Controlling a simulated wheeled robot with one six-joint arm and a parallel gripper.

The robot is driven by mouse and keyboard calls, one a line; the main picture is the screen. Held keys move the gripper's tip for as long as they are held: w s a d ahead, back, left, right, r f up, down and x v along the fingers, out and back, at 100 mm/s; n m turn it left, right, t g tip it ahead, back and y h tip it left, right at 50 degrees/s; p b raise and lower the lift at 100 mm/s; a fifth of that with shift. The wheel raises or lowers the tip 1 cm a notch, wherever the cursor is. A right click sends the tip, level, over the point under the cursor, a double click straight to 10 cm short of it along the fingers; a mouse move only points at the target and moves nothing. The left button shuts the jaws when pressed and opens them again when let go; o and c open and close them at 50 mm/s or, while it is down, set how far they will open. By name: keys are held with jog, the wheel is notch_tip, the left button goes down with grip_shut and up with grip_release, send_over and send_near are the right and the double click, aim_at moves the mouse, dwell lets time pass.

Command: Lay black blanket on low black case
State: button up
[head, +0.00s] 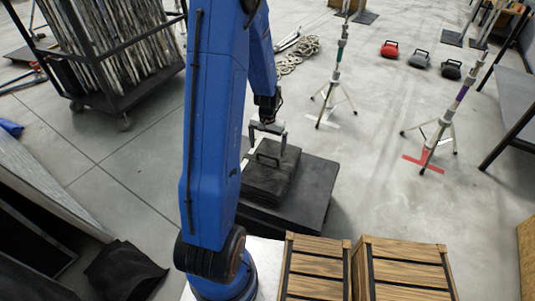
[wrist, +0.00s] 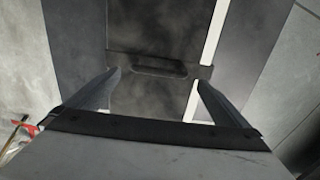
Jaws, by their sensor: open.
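The black blanket (head: 268,181) looks like a folded dark block with a raised strap or handle on top. It lies flat on the low black case (head: 309,201), whose wider top shows around it. The blanket also fills the middle of the wrist view (wrist: 150,42), with the dark bar-like handle (wrist: 147,67) across it. My gripper (head: 268,143) is directly above the blanket, close to the handle. Its two fingers (wrist: 160,82) are spread apart with nothing held between them. Whether a fingertip touches the handle cannot be told.
Two wooden crates (head: 316,262) stand in front of the case. Light stands (head: 334,88) and red, grey and black bags (head: 390,49) are to the right. A wheeled rack (head: 120,95) stands upper left. A crumpled black cloth (head: 124,270) lies lower left. Floor right of the case is clear.

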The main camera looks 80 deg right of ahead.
notch_tip(320, 180, up, 6)
jog(key=shift+f, duration=0.1)
dwell(0.4)
jog(key=w+a+r+n+h, duration=0.15)
jog(key=w+a+r, duration=0.3)
jog(key=w, duration=0.45)
jog(key=w+a+r+n, duration=0.3)
jog(key=w+r, duration=0.3)
jog(key=w, duration=0.4)
jog(key=w+a+r+n+t, duration=0.1)
jog(key=w+a+r+n, duration=0.5)
jog(key=w+a, duration=0.5)
jog(key=w+a+r+n+t, duration=0.1)
jog(key=a+r+n, duration=0.15)
jog(key=a, duration=0.65)
jog(key=w+a+r+n+t, duration=0.15)
jog(key=a+r, duration=0.25)
jog(key=a, duration=0.5)
jog(key=s+a+r+n, duration=0.1)
jog(key=s+a+n, duration=0.2)
jog(key=a, duration=0.5)
jog(key=s+a+r+n+t+y, duration=0.1)
jog(key=s+a+n, duration=0.2)
jog(key=a, duration=0.5)
jog(key=shift+r, duration=0.2)
